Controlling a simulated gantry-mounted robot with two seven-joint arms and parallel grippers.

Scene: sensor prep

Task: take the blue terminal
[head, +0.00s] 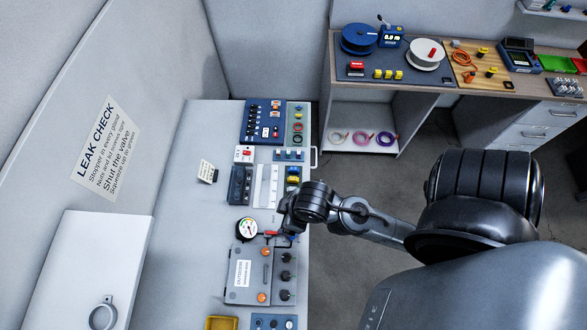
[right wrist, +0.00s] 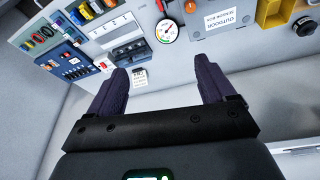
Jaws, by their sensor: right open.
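Small blue and yellow parts (head: 293,175) sit in a group near the bench's right edge in the head view; they also show at the top of the right wrist view (right wrist: 78,17). One may be the blue terminal, but they are too small to tell. My right arm reaches in from the right over the bench edge, below these parts. Its gripper (right wrist: 162,80) is open and empty in the right wrist view, with bare bench and wall between its fingers. In the head view its fingertips are hard to make out. My left gripper is not in view.
A pressure gauge (head: 246,230) and a grey box labelled "OUTDOOR" (head: 236,288) lie near my right gripper. A blue breaker board (head: 257,120) stands farther back. A yellow bin (head: 221,323) is in front. The bench's left strip is mostly clear. Another desk holds spools.

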